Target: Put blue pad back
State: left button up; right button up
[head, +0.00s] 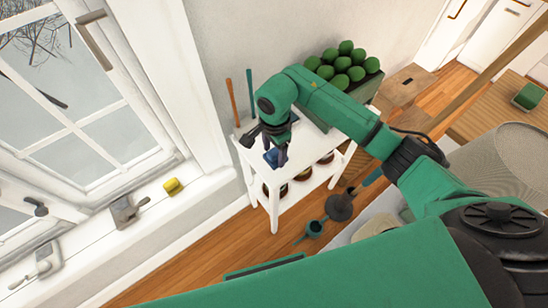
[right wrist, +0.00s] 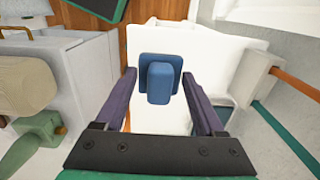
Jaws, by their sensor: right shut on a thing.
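The blue pad (right wrist: 160,80) has a flat square plate and a raised block. It lies between the two fingers of my right gripper (right wrist: 159,74), over a white surface. In the head view the pad (head: 271,158) shows at the fingertips of my right gripper (head: 277,153), above the front of a white shelf table (head: 262,187). My right gripper is shut on the pad. I cannot tell whether the pad touches the tabletop. Another blue patch (right wrist: 223,113) shows partly hidden behind the right finger. My left gripper is not in view.
A green box of green fruit (head: 345,62) stands at the table's back. Orange (head: 232,102) and blue (head: 249,92) sticks stand at its left end. Bowls sit on the lower shelf. A yellow block (head: 172,187) lies on the windowsill. A teal can (head: 315,229) is on the floor.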

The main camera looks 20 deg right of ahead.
aim_at(274, 161)
notch_tip(274, 161, down, 5)
jog(key=shift+r+p, duration=0.1)
jog(key=shift+p, duration=0.2)
jog(key=o, duration=1.2)
jog(key=shift+c, duration=0.2)
notch_tip(274, 161, up, 12)
jog(key=shift+r+b, duration=0.1)
jog(key=shift+b, duration=0.8)
